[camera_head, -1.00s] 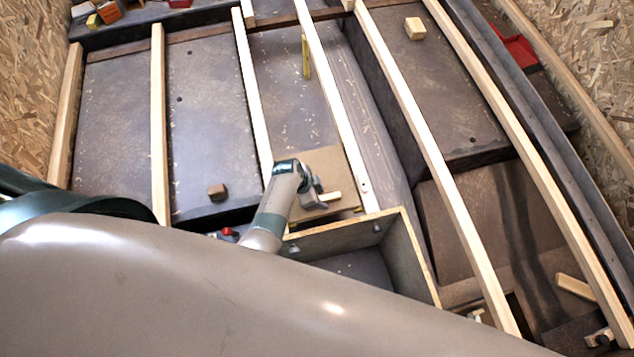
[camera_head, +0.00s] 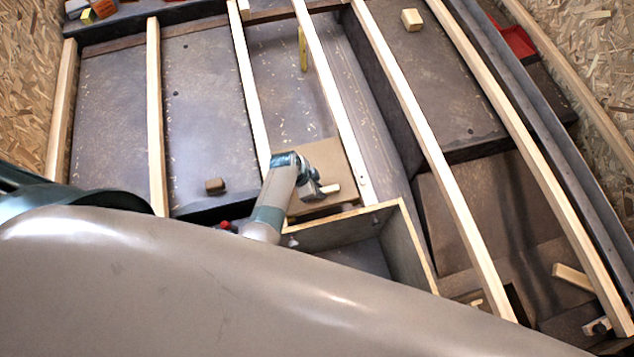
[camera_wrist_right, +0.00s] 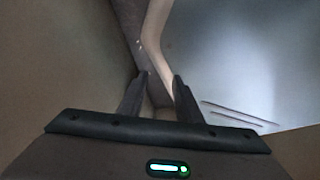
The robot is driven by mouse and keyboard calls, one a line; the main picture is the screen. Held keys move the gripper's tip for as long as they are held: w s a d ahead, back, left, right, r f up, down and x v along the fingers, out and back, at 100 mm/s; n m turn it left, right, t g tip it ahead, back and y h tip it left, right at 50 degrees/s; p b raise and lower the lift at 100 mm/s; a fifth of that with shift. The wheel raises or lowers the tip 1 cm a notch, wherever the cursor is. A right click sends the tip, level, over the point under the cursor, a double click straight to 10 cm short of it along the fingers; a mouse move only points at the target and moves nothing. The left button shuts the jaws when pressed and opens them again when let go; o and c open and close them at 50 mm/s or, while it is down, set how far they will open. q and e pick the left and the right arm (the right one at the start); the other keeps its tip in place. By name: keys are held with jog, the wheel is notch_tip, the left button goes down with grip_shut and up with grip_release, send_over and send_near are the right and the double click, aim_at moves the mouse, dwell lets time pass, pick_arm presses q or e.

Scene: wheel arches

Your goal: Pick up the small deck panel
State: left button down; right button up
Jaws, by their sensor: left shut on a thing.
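The small deck panel (camera_head: 322,155) is a flat tan board between two pale battens, just beyond an open box-like bay. A short pale wooden grip (camera_head: 331,190) stands out on it. My left gripper (camera_head: 321,191) is over the panel and shut on this grip; the arm hides part of the panel. Whether the panel is lifted at all I cannot tell. My right gripper (camera_wrist_right: 160,82) shows only in the right wrist view, its two dark fingers apart with nothing clearly held between them.
The open bay (camera_head: 405,250) has upright wooden walls. Long pale battens (camera_head: 420,130) cross the dark floor. A small brown block (camera_head: 215,186) lies left of my left arm. A pale block (camera_head: 411,20) lies at the back, and a red tray (camera_head: 517,42) at the far right.

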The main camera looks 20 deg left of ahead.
pick_arm(q)
jog(key=shift+r, duration=0.15)
